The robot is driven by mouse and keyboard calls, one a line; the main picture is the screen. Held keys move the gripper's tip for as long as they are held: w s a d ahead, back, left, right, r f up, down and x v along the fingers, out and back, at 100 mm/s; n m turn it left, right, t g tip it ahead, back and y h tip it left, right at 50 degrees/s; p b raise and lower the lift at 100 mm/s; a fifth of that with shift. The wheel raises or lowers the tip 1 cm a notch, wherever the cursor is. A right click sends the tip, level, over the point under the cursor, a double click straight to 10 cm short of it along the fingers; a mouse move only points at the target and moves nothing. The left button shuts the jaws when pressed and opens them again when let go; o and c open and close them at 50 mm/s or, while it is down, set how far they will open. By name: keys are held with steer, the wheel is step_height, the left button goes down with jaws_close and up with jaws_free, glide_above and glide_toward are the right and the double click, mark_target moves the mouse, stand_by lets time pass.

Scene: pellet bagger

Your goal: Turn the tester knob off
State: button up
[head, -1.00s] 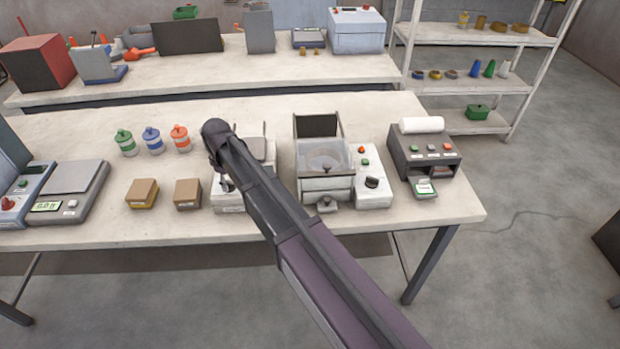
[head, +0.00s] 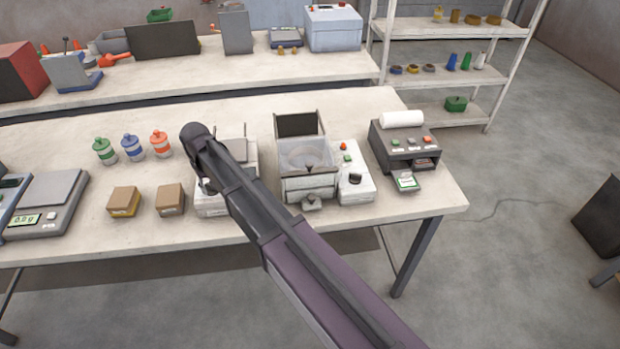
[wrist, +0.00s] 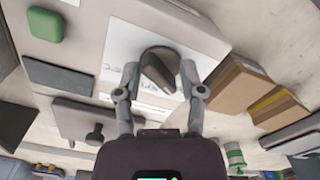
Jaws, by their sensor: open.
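A dark round knob (wrist: 152,76) with a raised grip bar sits on a white panel with a printed label (wrist: 125,45) in the wrist view. My gripper (wrist: 160,66) is open, with one finger on each side of the knob. I cannot tell whether the fingers touch it. In the head view my arm reaches over a white device (head: 212,207) and hides most of it, including this knob. A green button (wrist: 45,24) and a dark rectangle (wrist: 57,75) lie left of the knob in the wrist view.
Cardboard boxes (head: 123,201) stand left of the device, with several capped bottles (head: 132,147) behind. To the right are a lidded machine (head: 308,184), a control box with another black knob (head: 355,179), and a printer (head: 401,146). A scale (head: 45,203) is at left.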

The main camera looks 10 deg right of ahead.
steer(key=m, duration=0.4)
steer(key=shift+a+m, duration=0.1)
steer(key=shift+m, duration=0.2)
steer(key=m, duration=0.3)
steer(key=shift+m, duration=0.3)
step_height(320, 180, up, 14)
steer(key=p, duration=1.4)
steer(key=s+d+f+b, duration=0.2)
steer(key=d, duration=0.7)
steer(key=s+d+f+b, duration=0.2)
steer(key=d+f+b, duration=0.1)
steer(key=d, duration=0.7)
steer(key=s+d+f+m+b, duration=0.1)
steer(key=s+d+f+b, duration=0.1)
steer(key=d, duration=0.8)
steer(key=shift+s+f, duration=0.25)
steer(key=shift+s, duration=0.35)
steer(key=w+a+r+n+t+p, duration=0.1)
steer(key=a+r+n, duration=0.1)
steer(key=a, duration=0.7)
steer(key=w+a+r+n+t+y+p, duration=0.1)
steer(key=a+r+n+p, duration=0.1)
steer(key=a, duration=0.7)
steer(key=w+a+r+n+t+y+p, duration=0.1)
steer(key=a+n, duration=0.3)
steer(key=a, duration=0.5)
steer(key=shift+w+r+n+t, duration=0.25)
steer(key=shift+r+n+t, duration=0.05)
steer(key=shift+r+t, duration=0.35)
